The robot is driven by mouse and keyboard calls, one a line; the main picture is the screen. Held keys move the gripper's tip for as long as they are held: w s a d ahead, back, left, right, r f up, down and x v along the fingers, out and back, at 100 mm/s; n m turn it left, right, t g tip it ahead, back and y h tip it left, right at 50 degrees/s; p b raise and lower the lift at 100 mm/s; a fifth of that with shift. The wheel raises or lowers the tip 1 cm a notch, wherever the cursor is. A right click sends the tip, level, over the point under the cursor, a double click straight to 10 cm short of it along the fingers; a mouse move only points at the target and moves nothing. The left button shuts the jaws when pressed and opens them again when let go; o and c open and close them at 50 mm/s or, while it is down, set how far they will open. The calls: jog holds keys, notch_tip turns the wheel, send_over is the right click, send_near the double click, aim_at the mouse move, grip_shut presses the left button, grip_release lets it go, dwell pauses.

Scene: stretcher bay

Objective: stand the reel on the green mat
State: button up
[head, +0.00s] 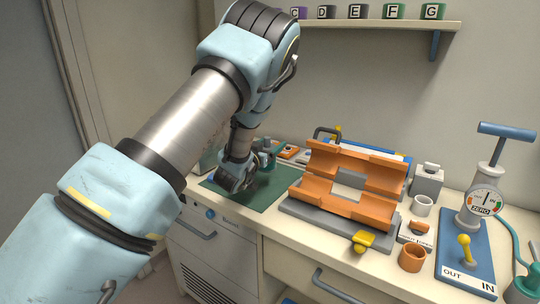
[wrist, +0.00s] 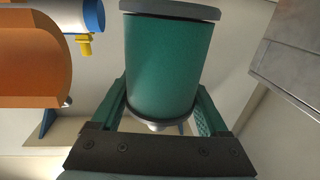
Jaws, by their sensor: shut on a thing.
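The reel is a dark green drum (wrist: 160,65) with grey end flanges, seen large in the middle of the wrist view. My gripper (wrist: 160,97) is shut on it, with a green finger along each side. In the head view my gripper (head: 264,158) is low over the far part of the green mat (head: 258,196). There my wrist hides most of the reel, and I cannot tell whether it touches the mat.
An orange cradle (head: 345,207) on a grey base stands just right of the mat, close to my gripper. An orange cup (head: 412,257), a white cup (head: 422,205) and a gauge pump (head: 484,200) stand farther right. A wall shelf (head: 375,24) hangs above.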

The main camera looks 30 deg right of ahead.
notch_tip(320, 180, down, 4)
jog(key=shift+f+p, duration=0.1)
jog(key=shift+p, duration=0.65)
jog(key=shift+a+f+b, duration=0.1)
jog(key=shift+f+b, duration=0.25)
jog(key=shift+b, duration=0.15)
